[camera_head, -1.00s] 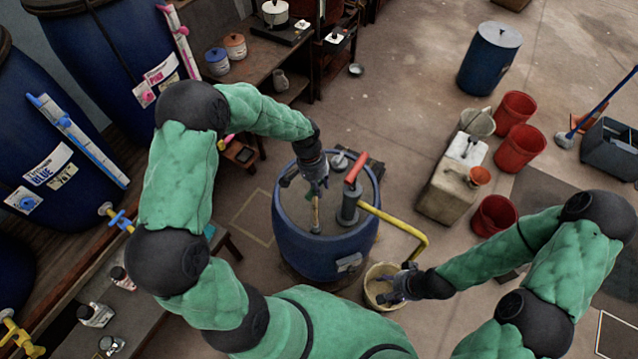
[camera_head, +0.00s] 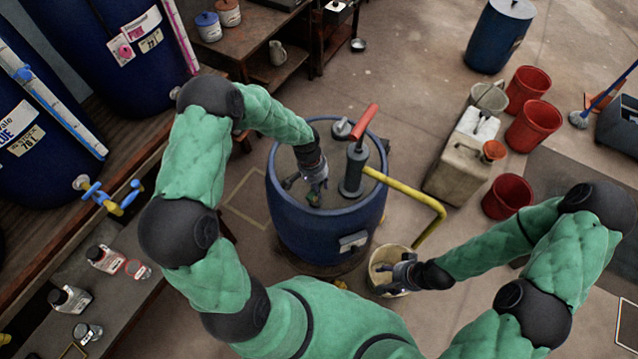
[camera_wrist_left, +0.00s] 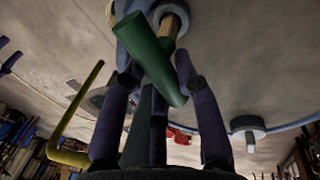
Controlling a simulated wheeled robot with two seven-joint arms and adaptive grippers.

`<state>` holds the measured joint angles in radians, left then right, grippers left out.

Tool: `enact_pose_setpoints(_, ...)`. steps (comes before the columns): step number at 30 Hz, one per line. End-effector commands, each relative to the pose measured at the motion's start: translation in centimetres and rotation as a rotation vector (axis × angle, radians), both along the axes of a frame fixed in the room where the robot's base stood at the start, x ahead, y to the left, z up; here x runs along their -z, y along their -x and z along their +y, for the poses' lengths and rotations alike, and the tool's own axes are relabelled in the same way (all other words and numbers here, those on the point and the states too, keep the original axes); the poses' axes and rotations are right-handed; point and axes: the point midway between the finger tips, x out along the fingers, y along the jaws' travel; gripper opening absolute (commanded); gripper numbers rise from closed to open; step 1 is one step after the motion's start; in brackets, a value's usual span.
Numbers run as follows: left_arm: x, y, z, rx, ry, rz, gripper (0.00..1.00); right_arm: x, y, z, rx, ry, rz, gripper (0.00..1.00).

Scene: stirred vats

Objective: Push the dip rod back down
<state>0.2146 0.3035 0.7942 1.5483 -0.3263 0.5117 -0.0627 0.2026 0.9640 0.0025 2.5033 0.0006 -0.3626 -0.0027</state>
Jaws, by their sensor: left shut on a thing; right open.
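The dip rod's green handle (camera_wrist_left: 152,50) sits between the fingers of my left gripper (camera_wrist_left: 160,95) in the left wrist view. A short wooden length of the dip rod (camera_wrist_left: 178,28) shows beside the handle, at a round grey-blue fitting (camera_wrist_left: 168,10). In the head view my left gripper (camera_head: 315,188) is shut on the handle, low over the lid of the blue drum (camera_head: 310,232). Little of the rod shows there; the gripper hides the rest. My right gripper (camera_head: 396,274) is open at the cream bucket (camera_head: 384,256), away from the rod.
A hand pump (camera_head: 353,170) with a red handle and a yellow pipe (camera_head: 425,195) stands on the drum lid, right of my left gripper. A beige canister (camera_head: 458,168) and red buckets (camera_head: 533,125) stand to the right. Large blue vats (camera_head: 110,60) line the left.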

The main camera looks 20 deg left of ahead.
Motion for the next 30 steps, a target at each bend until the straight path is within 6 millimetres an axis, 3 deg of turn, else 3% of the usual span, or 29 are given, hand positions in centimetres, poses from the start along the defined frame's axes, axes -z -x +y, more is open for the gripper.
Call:
enact_pose_setpoints(1,1.3,0.1,0.0,-0.001,0.001,0.002,0.0,1.0,0.0,0.0,0.0,0.0,0.0,0.6)
enact_pose_setpoints(7,3.0,0.1,0.0,-0.001,0.0,0.002,0.0,2.1,0.0,0.0,0.0,0.0,0.0,0.6)
enact_pose_setpoints(23,3.8,0.3,-0.1,0.002,0.001,0.005,0.0,2.4,0.0,0.0,0.0,0.0,0.0,0.6)
enact_pose_setpoints(24,3.8,0.3,-0.1,0.002,0.001,0.006,0.42,2.4,0.0,0.0,0.0,0.0,0.0,0.6)
enact_pose_setpoints(25,3.8,0.3,-0.1,0.002,0.002,0.007,0.51,2.4,0.0,0.0,0.0,0.0,0.0,0.6)
enact_pose_setpoints(26,3.8,0.4,-0.1,0.002,0.002,0.007,0.56,2.4,0.0,0.0,0.0,0.0,0.0,0.6)
enact_pose_setpoints(30,3.7,0.3,-0.1,0.001,0.001,0.006,0.56,2.4,0.0,0.0,0.0,0.0,0.0,0.6)
